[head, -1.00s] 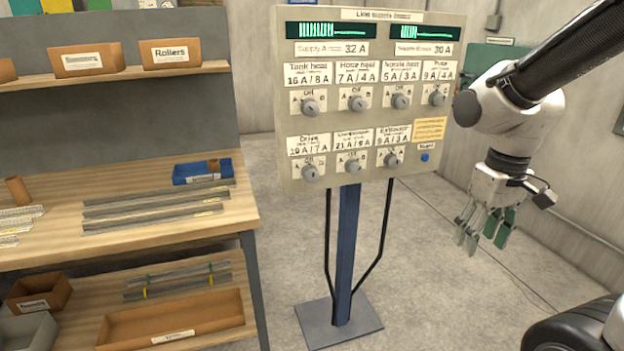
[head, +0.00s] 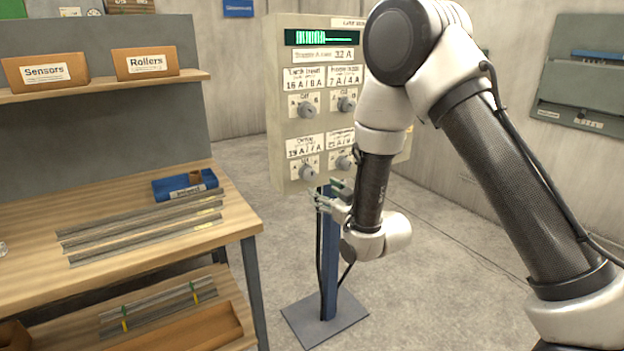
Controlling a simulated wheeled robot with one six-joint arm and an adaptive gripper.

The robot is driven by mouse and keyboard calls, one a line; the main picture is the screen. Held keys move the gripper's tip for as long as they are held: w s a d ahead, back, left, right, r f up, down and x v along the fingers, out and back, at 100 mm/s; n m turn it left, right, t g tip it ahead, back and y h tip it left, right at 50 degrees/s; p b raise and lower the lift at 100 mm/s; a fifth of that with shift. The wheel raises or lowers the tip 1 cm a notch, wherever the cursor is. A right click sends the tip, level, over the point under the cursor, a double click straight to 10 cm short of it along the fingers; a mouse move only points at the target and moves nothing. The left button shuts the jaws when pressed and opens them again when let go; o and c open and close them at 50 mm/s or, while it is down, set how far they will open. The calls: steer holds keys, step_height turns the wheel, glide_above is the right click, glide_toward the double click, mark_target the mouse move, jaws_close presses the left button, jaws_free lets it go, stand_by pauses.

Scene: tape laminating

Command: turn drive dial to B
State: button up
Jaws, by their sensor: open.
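My arm hides the right part of the panel. The dial right of the drive dial (head: 343,163) is partly in view.
A wooden workbench (head: 170,248) with metal strips (head: 140,232) and a blue bin (head: 160,187) stands at the left. The floor between bench and post is clear.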

mark_target(312, 176)
steer(key=shift+t, duration=0.3)
steer(key=x, duration=0.2)
steer(key=r+x, duration=0.1)
steer(key=x, duration=0.2)
steer(key=r+x, duration=0.1)
steer(key=x, duration=0.2)
steer(key=c, duration=1.1)
